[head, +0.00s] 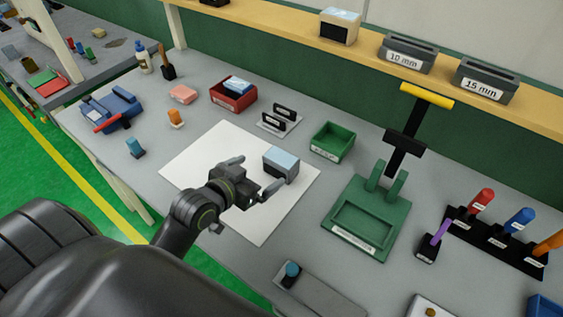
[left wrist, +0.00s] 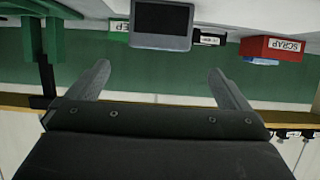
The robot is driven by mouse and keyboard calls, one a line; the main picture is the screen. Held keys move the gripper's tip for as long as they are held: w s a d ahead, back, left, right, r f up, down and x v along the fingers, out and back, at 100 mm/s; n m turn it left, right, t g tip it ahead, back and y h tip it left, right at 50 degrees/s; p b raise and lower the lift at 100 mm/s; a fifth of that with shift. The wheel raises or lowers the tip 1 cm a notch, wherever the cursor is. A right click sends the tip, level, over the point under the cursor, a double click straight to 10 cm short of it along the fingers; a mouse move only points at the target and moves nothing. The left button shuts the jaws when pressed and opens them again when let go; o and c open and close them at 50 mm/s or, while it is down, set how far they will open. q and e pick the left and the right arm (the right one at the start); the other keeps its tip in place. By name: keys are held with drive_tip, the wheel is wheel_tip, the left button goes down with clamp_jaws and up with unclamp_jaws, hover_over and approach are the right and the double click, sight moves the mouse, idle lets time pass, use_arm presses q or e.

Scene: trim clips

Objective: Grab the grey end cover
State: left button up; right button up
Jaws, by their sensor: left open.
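A grey box-shaped piece (head: 281,164), with a pale blue-grey top and darker sides, stands on a white sheet (head: 212,157). It is the closest match I see for the grey end cover. My left gripper (head: 252,180) is open and empty just in front of this piece, its fingers spread and apart from it. In the left wrist view the piece (left wrist: 161,25) shows upside down beyond the open fingers (left wrist: 158,76), roughly centred between them. My right gripper is not in view.
A green bin (head: 332,142) and a green press with a yellow handle (head: 427,95) stand right of the sheet. A red scrap bin (head: 233,95) and a black-slotted rack (head: 279,121) stand behind. A tool rack (head: 496,243) is at the right. The sheet is otherwise clear.

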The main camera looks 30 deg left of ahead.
sight(278, 161)
use_arm(q)
drive_tip(key=x, duration=0.4)
drive_tip(key=shift+w+d+f, duration=0.1)
drive_tip(key=shift+w+f, duration=0.05)
drive_tip(key=shift+w, duration=0.15)
drive_tip(key=shift+w+f+p, duration=0.2)
drive_tip(key=shift+w+p, duration=0.1)
drive_tip(key=shift+w, duration=0.15)
drive_tip(key=shift+p+x, duration=0.7)
drive_tip(key=shift+x, duration=1.25)
drive_tip(key=shift+w+d+f, duration=0.2)
drive_tip(key=shift+w+f, duration=0.15)
drive_tip(key=shift+w, duration=0.3)
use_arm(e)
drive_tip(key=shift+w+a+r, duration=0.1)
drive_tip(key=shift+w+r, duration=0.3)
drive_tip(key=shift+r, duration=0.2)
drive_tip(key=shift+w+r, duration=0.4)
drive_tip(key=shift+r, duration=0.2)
use_arm(q)
drive_tip(key=c, duration=1)
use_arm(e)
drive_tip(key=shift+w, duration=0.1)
use_arm(q)
drive_tip(key=shift+o, duration=0.2)
